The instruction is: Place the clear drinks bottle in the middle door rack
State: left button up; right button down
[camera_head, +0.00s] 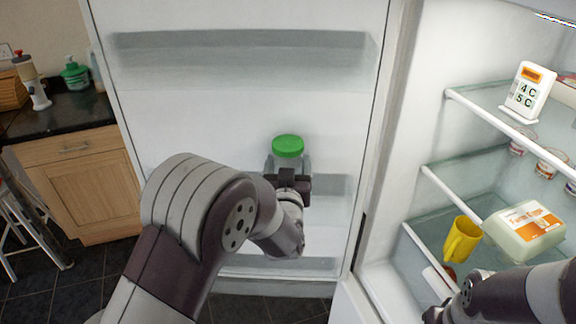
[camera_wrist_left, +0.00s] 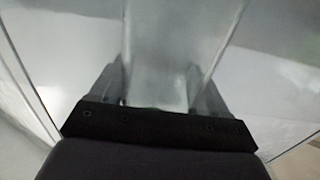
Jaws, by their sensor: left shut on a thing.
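The clear drinks bottle (camera_head: 288,158) has a green lid and stands roughly upright in front of the open fridge door. My left gripper (camera_head: 289,178) is shut on the bottle, which fills the space between the fingers in the left wrist view (camera_wrist_left: 175,60). The middle door rack (camera_head: 335,186) is a pale translucent ledge right behind and beside the gripper. The bottle's lower part is hidden by my gripper and arm, so I cannot tell whether it rests in the rack. My right arm is at the bottom right; its gripper is too dark and cut off to read.
An upper door rack (camera_head: 240,50) and a lower one (camera_head: 310,263) are empty where visible. A counter (camera_head: 60,115) stands left of the door.

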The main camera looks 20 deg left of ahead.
pick_arm(q)
jog(key=o, duration=1.4)
jog(key=shift+s+d, duration=0.1)
jog(key=shift+s, duration=0.3)
jog(key=b+v, duration=0.3)
jog(key=v, duration=0.8)
jog(key=s+f+m+g+h, duration=0.2)
jog(key=s+f+g+h, duration=0.15)
jog(key=f+g, duration=0.55)
jog(key=s+a+f+g, duration=0.2)
jog(key=s+f+g, duration=0.1)
jog(key=s, duration=0.3)
jog(key=s+a+f+g, duration=0.2)
jog(key=s+f+g, duration=0.1)
jog(key=s, duration=0.3)
jog(key=shift+a+m+g, duration=0.25)
jog(key=shift+m+g, duration=0.05)
jog(key=shift+g, duration=0.3)
pick_arm(e)
jog(key=shift+s+d+f, duration=0.1)
jog(key=shift+s+f, duration=0.1)
jog(key=shift+f, duration=0.45)
jog(key=shift+s+d+f, duration=0.1)
jog(key=shift+s+f, duration=0.05)
jog(key=shift+f, duration=0.45)
